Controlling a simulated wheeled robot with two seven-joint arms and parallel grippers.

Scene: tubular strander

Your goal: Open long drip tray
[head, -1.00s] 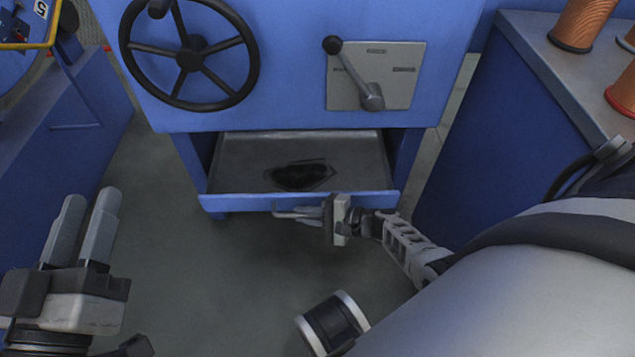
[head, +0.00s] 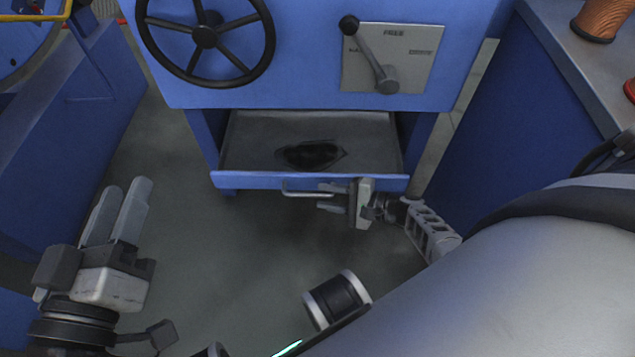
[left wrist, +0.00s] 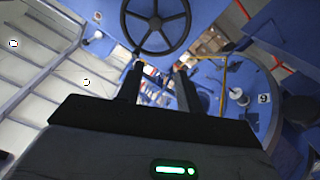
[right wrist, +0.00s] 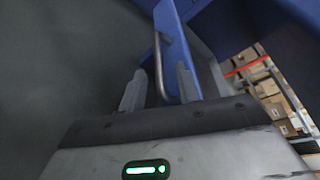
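The long drip tray (head: 370,142) is a grey drawer with a blue front, pulled out below the blue machine body, with a dark patch on its floor. Its bar handle (head: 305,194) is on the front face. My right gripper (head: 326,196) is open at the right end of the handle. In the right wrist view, the handle (right wrist: 158,65) runs between the parted fingertips (right wrist: 160,84), with a gap on both sides. My left gripper (head: 122,192) is open and empty over the floor at left, away from the tray; its parted fingers show in the left wrist view (left wrist: 159,78).
A black handwheel (head: 205,38) and a lever on a plate (head: 415,62) are on the machine above the tray. The floor before the tray is clear.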

